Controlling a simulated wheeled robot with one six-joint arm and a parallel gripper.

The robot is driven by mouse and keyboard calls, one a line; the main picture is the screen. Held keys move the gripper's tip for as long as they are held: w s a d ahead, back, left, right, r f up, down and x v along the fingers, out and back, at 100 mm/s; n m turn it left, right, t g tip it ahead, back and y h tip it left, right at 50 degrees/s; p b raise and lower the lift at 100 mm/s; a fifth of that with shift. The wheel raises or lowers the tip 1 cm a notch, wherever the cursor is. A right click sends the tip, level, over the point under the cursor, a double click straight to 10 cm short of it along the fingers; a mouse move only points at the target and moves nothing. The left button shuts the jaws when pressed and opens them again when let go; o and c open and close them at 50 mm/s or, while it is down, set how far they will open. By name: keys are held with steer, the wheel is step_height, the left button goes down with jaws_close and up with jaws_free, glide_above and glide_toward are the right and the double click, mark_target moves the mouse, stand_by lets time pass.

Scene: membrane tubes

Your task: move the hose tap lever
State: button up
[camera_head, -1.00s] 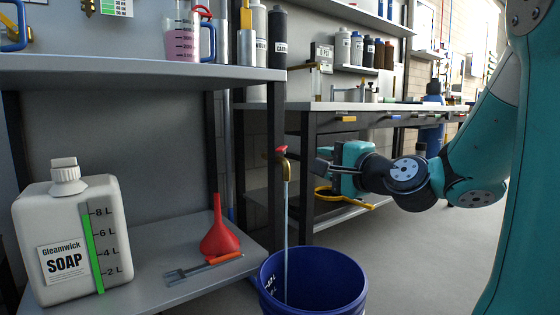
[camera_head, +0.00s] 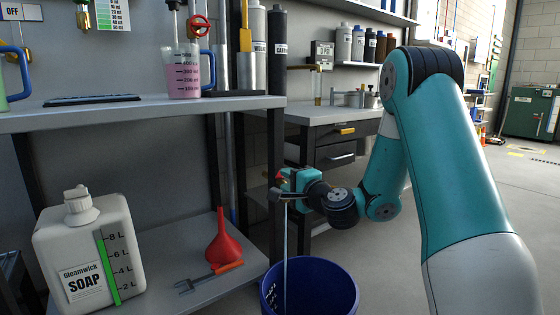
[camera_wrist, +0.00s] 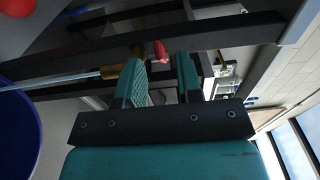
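The hose tap's red lever (camera_wrist: 160,50) shows in the wrist view just beyond the gap between my fingertips; I cannot tell whether it touches a finger. The brass tap body (camera_wrist: 117,69) is beside the left finger. In the head view only a bit of the red lever (camera_head: 281,176) shows, and my gripper hides most of the tap. My gripper (camera_wrist: 161,64) is open, with two teal fingers apart and nothing held. In the head view my gripper (camera_head: 277,194) is at the tap. A thin stream of water (camera_head: 286,240) falls from the tap into the blue bucket (camera_head: 340,290).
A soap jug (camera_head: 85,245), a red funnel (camera_head: 224,242) and a fork-like tool (camera_head: 205,277) are on the lower shelf at left. A pink-filled measuring jug (camera_head: 183,75) stands on the upper shelf (camera_head: 130,113). Dark bench posts are close around the tap.

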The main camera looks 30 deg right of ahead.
mark_target(280, 176)
steer(key=w+p, duration=0.2)
steer(key=w, duration=0.1)
steer(key=shift+w+r, duration=0.15)
steer(key=shift+r, duration=0.05)
steer(key=shift+w+f+p, duration=0.2)
steer(key=shift+w+p, duration=0.2)
jaws_close()
